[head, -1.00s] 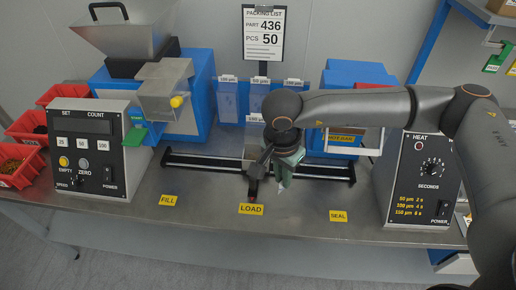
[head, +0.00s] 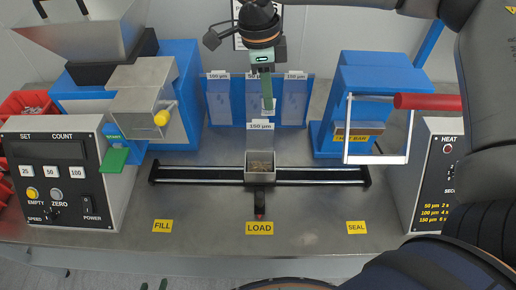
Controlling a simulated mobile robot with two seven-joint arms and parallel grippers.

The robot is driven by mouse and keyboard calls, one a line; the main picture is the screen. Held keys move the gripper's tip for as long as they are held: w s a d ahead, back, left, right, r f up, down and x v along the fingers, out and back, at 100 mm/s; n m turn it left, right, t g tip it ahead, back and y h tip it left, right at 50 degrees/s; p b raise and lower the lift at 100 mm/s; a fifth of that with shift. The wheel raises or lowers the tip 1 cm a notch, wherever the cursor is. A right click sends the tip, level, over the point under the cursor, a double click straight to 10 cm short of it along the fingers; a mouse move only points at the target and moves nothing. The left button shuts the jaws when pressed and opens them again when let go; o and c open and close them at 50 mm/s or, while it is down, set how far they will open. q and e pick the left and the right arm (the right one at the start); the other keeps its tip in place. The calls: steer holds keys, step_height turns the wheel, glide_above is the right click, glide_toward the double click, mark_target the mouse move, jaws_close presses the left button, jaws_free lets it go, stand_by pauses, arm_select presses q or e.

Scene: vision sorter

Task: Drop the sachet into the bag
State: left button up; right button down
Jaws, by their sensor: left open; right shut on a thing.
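My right gripper (head: 267,98) hangs at the top middle in the head view, with its fingers pointing down. It is shut on a small pale piece at its fingertips, which looks like the sachet (head: 268,104); the fingers hide much of it. It is above and behind an open-topped grey holder (head: 247,172) on the rail carriage, apart from it. I cannot make out the bag's walls clearly there. My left gripper is not in view.
Clear bag sleeves (head: 219,100) stand behind the rail (head: 310,175). The blue sealer (head: 370,85) with a red-handled bar (head: 428,102) is at right. The count box (head: 60,190) and feeder (head: 140,100) are at left.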

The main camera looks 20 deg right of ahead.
mark_target(268, 116)
steer(key=shift+s+f, duration=0.15)
steer(key=shift+f, duration=0.35)
step_height(268, 116, down, 4)
steer(key=b, duration=0.3)
steer(key=shift+f+b, duration=0.25)
steer(key=shift+b, duration=0.05)
steer(key=shift+f, duration=0.1)
steer(key=c, duration=0.9)
jaws_free()
arm_select(q)
steer(key=f, duration=0.1)
steer(key=d, duration=0.1)
steer(key=f, duration=0.1)
steer(key=shift+w+d+f, duration=0.2)
steer(key=shift+d+f, duration=0.05)
steer(key=shift+f, duration=0.1)
arm_select(e)
steer(key=shift+o, duration=0.3)
